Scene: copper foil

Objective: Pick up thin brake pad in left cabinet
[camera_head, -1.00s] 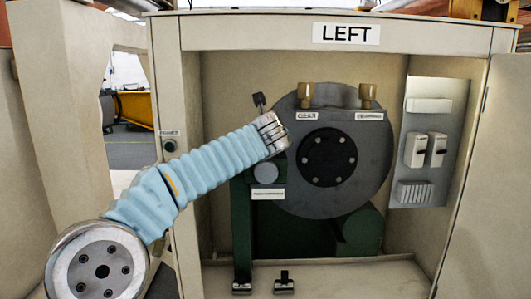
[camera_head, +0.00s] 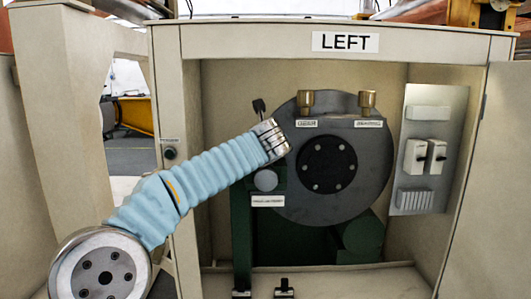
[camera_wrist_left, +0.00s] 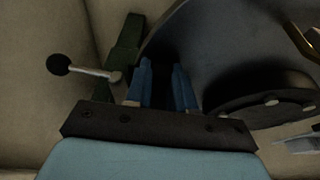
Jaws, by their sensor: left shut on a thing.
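The left cabinet (camera_head: 500,42), with a LEFT sign, stands open. A large grey disc (camera_head: 362,160) with a black hub (camera_head: 328,165) is inside it. My left arm reaches in from the left and ends at the disc's left edge, above a green stand (camera_head: 242,225). In the head view my wrist hides the fingers. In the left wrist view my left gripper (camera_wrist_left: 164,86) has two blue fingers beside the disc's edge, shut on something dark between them. I take it as the thin brake pad; its outline is hard to make out. My right gripper is out of view.
A lever with a black knob (camera_wrist_left: 57,65) is left of the fingers. Two brass fittings (camera_head: 306,102) top the disc. A switch panel (camera_head: 443,105) is on the right wall. A small black-topped fitting (camera_head: 285,287) is on the cabinet floor. The open door (camera_head: 490,200) is at right.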

